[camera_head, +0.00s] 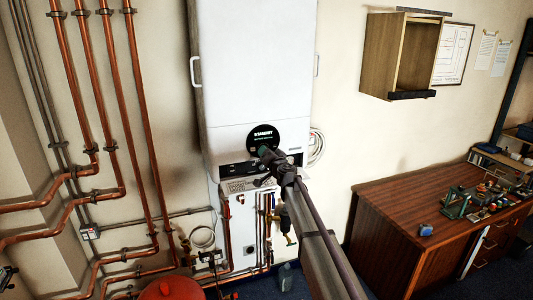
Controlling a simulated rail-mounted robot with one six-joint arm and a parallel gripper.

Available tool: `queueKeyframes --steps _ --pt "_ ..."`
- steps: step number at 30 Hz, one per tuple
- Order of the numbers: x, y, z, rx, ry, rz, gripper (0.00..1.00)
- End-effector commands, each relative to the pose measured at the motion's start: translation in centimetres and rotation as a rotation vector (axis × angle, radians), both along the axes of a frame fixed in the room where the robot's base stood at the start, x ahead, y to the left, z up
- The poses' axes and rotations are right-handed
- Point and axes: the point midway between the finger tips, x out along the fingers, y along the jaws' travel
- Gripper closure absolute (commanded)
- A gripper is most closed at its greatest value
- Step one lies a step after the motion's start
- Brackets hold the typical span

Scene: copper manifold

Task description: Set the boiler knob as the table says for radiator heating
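The white boiler (258,70) hangs on the wall at the centre. A round dark dial plate (263,135) with "STANDBY" and a smaller second line on it sits on its lower front. My gripper (265,158) is at the boiler's lower front, just below the dial plate. Its fingers are small and dark here, and I cannot tell whether they are open or touching anything. The boiler knob is not distinguishable; my gripper and arm cover part of the control panel (232,169). A small printed table (245,184) shows below the panel, too small to read.
Copper pipes (125,110) run down the left wall. Valves and pipes (268,225) hang below the boiler. A red vessel (172,289) stands at the bottom. A wooden desk (390,205) with tools is at right, below an open wall cabinet (382,55). Framed and loose papers hang beside it.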

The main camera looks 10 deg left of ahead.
Motion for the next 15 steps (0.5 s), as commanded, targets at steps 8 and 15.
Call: queueKeyframes --steps 8,15 --pt "2.7 1.4 0.0 0.000 -0.001 0.001 0.40" --pt "2.6 1.3 0.0 0.000 -0.001 0.001 0.50"
